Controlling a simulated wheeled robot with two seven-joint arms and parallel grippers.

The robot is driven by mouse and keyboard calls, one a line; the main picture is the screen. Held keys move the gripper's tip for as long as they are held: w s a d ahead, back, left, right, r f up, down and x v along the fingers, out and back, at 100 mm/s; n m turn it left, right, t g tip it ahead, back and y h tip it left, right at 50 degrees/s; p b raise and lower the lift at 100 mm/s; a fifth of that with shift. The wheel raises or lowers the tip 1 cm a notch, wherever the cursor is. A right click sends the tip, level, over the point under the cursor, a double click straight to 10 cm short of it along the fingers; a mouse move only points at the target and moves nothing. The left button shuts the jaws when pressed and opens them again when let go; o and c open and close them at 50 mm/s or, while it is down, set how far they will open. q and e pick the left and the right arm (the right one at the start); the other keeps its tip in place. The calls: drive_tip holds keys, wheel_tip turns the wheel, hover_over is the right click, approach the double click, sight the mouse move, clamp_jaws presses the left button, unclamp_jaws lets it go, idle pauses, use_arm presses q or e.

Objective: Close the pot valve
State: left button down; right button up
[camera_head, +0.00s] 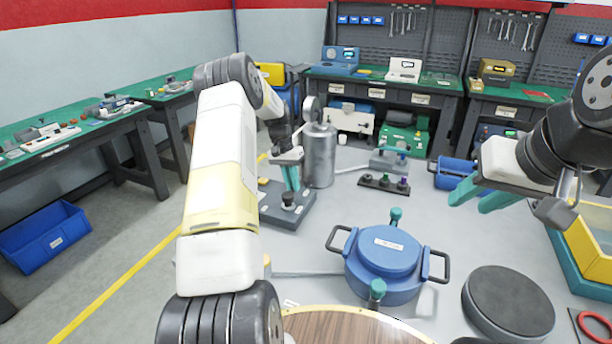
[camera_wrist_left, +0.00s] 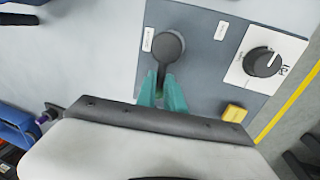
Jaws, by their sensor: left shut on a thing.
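A grey valve box (camera_head: 290,218) stands on the floor left of centre. In the left wrist view its panel (camera_wrist_left: 205,70) bears a black round-headed lever (camera_wrist_left: 170,46) between two small labels. Beside it is a black knob (camera_wrist_left: 262,62) on a white plate marked POT. My left gripper (camera_head: 292,188) reaches down to the box. Its teal fingers (camera_wrist_left: 162,95) are shut on the lever's stem, which they partly hide. The blue lidded pot (camera_head: 388,250) stands to the right, with black side handles. My right gripper (camera_head: 470,200) is open and empty at the right.
A grey cylinder (camera_head: 319,155) stands close behind the valve box. A small stand with knobs (camera_head: 384,184) and a dark round disc (camera_head: 508,302) are on the floor. A yellow block (camera_wrist_left: 234,112) sits on the valve panel. Benches line the back and left.

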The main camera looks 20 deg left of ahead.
use_arm(q)
drive_tip(key=c, duration=1.5)
unclamp_jaws()
drive_tip(key=shift+o, duration=0.2)
wheel_tip(320, 180, up, 8)
drive_tip(key=a, duration=0.1)
drive_tip(key=shift+a+f, duration=0.15)
drive_tip(key=shift+a, duration=0.05)
drive_tip(key=shift+w, duration=0.1)
